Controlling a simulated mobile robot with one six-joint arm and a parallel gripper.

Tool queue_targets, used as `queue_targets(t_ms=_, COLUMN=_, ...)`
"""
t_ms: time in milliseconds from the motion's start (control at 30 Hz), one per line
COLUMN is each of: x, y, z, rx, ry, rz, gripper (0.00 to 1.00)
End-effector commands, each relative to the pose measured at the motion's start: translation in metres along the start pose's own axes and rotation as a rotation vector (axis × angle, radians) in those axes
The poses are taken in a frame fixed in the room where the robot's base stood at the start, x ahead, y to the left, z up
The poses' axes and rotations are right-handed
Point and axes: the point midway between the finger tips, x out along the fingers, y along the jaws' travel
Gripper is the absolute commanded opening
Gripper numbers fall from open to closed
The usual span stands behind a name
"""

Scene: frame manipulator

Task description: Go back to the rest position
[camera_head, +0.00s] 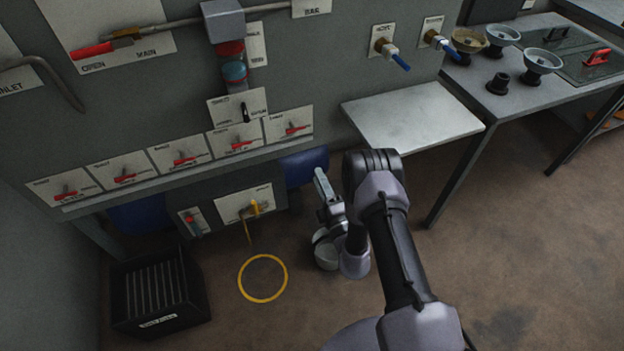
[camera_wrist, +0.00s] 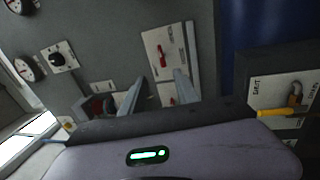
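My gripper (camera_head: 323,188) is in the lower middle of the head view, in front of the grey panel wall and below the row of red-handled switches. My arm reaches up to it from the bottom edge. In the wrist view, the two fingers of my gripper (camera_wrist: 158,92) stand apart with nothing held between them. Beyond them is a white plate with a red handle (camera_wrist: 161,56); I cannot tell the exact distance to it. The head view shows mainly one finger; the other is hard to make out.
A yellow-handled valve (camera_head: 254,208) is on the low panel left of my gripper, with a yellow ring (camera_head: 263,278) on the floor below. A black crate (camera_head: 158,290) stands lower left. A bare metal shelf (camera_head: 412,117) juts out at right, beside a worktop (camera_head: 520,88) with bowls.

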Motion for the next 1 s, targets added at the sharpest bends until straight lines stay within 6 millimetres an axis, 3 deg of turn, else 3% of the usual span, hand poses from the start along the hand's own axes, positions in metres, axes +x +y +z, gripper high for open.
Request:
queue_targets(t_ms=467, x=-0.001, y=-0.001, z=0.002, rx=0.0, ry=0.001, rz=0.0, gripper=0.37)
queue_targets(t_ms=567, x=0.008, y=0.011, z=-0.005, rx=-0.014, ry=0.038, rz=0.015, gripper=0.37)
queue_targets(t_ms=667, x=0.038, y=0.064, z=-0.036, rx=-0.084, ry=0.199, rz=0.077, gripper=0.37)
queue_targets(t_ms=733, x=0.056, y=0.124, z=-0.075, rx=-0.187, ry=0.388, rz=0.153, gripper=0.37)
queue_targets(t_ms=800, x=0.055, y=0.187, z=-0.118, rx=-0.331, ry=0.599, rz=0.245, gripper=0.37)
queue_targets(t_ms=867, x=0.039, y=0.238, z=-0.154, rx=-0.49, ry=0.788, rz=0.336, gripper=0.37)
queue_targets(t_ms=900, x=0.019, y=0.271, z=-0.177, rx=-0.619, ry=0.918, rz=0.406, gripper=0.37)
queue_targets(t_ms=967, x=-0.022, y=0.31, z=-0.203, rx=-0.849, ry=1.118, rz=0.519, gripper=0.37)
queue_targets(t_ms=1000, x=-0.054, y=0.327, z=-0.214, rx=-1.015, ry=1.244, rz=0.594, gripper=0.37)
